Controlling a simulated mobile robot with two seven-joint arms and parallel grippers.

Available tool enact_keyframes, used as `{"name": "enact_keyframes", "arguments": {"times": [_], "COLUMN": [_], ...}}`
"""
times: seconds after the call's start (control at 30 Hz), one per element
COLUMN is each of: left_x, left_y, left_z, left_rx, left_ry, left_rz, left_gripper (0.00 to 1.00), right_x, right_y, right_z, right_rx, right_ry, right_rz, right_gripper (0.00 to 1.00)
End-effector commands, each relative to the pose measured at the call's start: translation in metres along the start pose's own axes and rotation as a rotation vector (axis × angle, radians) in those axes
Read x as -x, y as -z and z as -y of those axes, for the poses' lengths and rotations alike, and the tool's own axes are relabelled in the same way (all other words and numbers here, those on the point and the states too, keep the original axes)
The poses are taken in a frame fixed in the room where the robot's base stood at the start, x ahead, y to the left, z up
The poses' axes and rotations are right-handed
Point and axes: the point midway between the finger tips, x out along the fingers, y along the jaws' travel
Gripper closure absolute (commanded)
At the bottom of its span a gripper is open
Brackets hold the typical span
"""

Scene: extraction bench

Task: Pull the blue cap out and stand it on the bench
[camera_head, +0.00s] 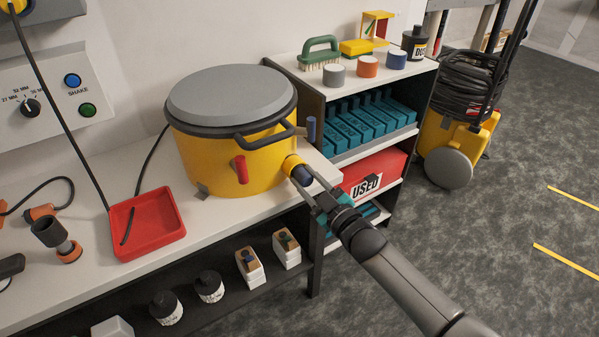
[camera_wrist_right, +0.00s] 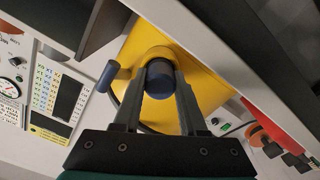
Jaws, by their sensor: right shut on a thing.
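The blue cap (camera_head: 302,175) is at the mouth of the short yellow port (camera_head: 292,163) on the right side of the yellow vessel (camera_head: 210,160). My right gripper (camera_head: 309,186) is shut on the cap. In the right wrist view the round end of the cap (camera_wrist_right: 160,79) sits between the two dark fingertips (camera_wrist_right: 160,90), with the yellow vessel (camera_wrist_right: 205,75) behind it. I cannot tell how deep the cap sits in the port. The white bench (camera_head: 100,180) carries the vessel. My left gripper is not in view.
A red tray (camera_head: 147,224) stands on the bench left of the vessel. A blue upright handle (camera_head: 311,128) is just behind the cap. A shelf unit with a red "USED" box (camera_head: 375,172) stands close on the right. Bare bench shows in front of the vessel.

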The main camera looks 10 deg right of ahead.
Motion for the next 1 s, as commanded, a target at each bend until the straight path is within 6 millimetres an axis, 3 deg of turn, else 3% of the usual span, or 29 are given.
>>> {"name": "enact_keyframes", "arguments": {"times": [1.0], "left_x": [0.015], "left_y": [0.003], "left_z": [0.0], "left_rx": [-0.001], "left_ry": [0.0], "left_rz": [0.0], "left_gripper": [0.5], "right_x": [0.021], "right_y": [0.001], "right_z": [-0.001], "right_rx": [0.0], "right_ry": [0.0], "right_rz": [0.0], "right_gripper": [1.0]}}
